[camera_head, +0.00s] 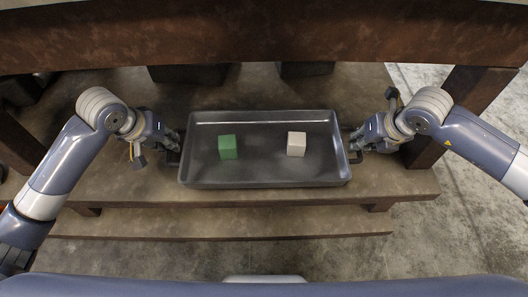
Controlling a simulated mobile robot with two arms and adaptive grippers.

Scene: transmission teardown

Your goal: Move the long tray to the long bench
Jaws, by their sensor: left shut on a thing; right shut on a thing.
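The long tray (265,178) is dark grey and rectangular, with raised walls, in the middle of the head view. A green cube (228,147) lies in its left half and a white cube (296,144) in its right half. My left gripper (174,150) is shut on the handle at the tray's left end. My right gripper (355,145) is shut on the handle at the right end. The tray looks about level. Whether it rests on the brown surface below or hangs just above it, I cannot tell.
A brown bench or shelf surface (400,182) spreads under the tray. A thick rusty-brown beam (260,38) crosses the top of the view. A brown post (455,110) stands at the right. Dark blocks (188,73) sit behind the tray. Grey concrete floor (460,225) is clear at the right.

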